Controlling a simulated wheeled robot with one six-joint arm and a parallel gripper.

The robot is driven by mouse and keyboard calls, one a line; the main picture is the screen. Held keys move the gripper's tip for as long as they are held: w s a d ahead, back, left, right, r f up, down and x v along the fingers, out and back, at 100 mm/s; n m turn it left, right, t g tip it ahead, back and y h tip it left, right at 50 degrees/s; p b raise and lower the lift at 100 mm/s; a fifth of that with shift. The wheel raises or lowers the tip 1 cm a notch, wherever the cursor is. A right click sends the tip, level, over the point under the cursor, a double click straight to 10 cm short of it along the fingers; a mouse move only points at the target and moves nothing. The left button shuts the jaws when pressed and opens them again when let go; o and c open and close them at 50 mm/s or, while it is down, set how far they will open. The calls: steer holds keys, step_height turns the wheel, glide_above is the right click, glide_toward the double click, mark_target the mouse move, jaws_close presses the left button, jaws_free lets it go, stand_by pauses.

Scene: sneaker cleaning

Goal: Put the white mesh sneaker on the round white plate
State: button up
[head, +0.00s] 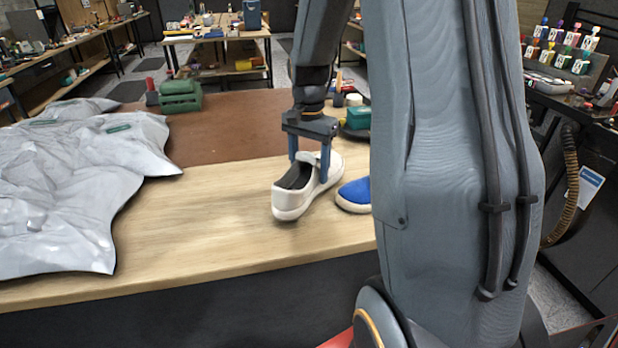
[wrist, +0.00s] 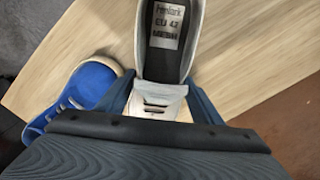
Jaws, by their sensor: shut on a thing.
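The white sneaker (head: 291,210) is at the middle of the wooden table in the head view, sole down, with its dark opening facing up. My gripper (head: 309,172) comes down from above with one finger on each side of the shoe and is shut on it. In the wrist view the sneaker (wrist: 163,92) sits between the fingers, its printed insole label showing. I cannot tell whether its sole touches the table. I see no round white plate in either view; my arm hides part of the table.
A blue sneaker (head: 354,195) is just right of the white one, partly behind my arm; it also shows in the wrist view (wrist: 93,86). A crumpled grey sheet (head: 75,190) covers the left side. A green case (head: 180,96) stands at the back. Wood left of the sneaker is clear.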

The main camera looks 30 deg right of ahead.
step_height(320, 180, up, 8)
steer(key=shift+f+b, duration=0.2)
steer(key=shift+b, duration=0.5)
steer(key=r+p, duration=0.3)
steer(key=s+r+p, duration=0.1)
steer(key=r+p, duration=0.2)
steer(key=s+r+p, duration=0.1)
steer(key=r+p, duration=0.2)
steer(key=shift+s, duration=0.25)
steer(key=shift+r, duration=0.15)
